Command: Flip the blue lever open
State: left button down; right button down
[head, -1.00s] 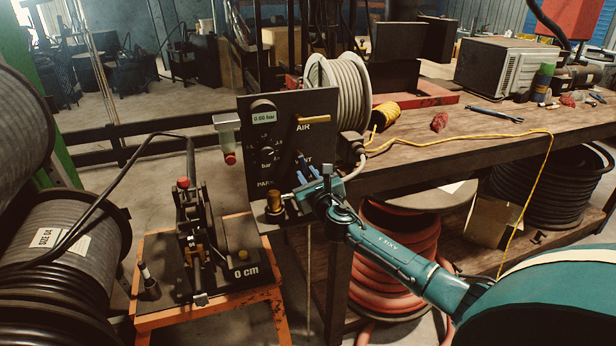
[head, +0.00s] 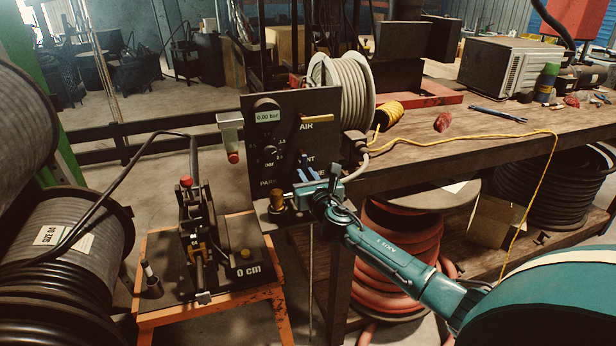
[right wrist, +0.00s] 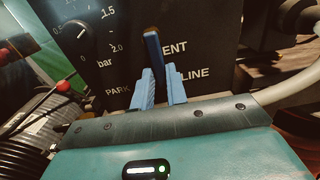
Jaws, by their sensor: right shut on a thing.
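The blue lever (right wrist: 153,52) stands nearly upright on the dark control panel (head: 262,150), beside the partly covered words ending in "ENT" and "LINE". Its side is blue and its top edge is brownish. My right gripper (right wrist: 160,78) has its two light blue fingers on either side of the lever's lower part and is shut on it. In the head view my right gripper (head: 306,170) is at the panel's lower right, and the lever is too small to tell from the fingers. My left gripper is out of view.
The crimper (head: 197,240) stands on an orange stand at left. The workbench (head: 450,135) with a grey hose reel (head: 340,90) is behind.

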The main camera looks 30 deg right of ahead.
jog(key=c, duration=1.4)
grip_release()
jog(key=shift+s, duration=0.1)
jog(key=v, duration=1.3)
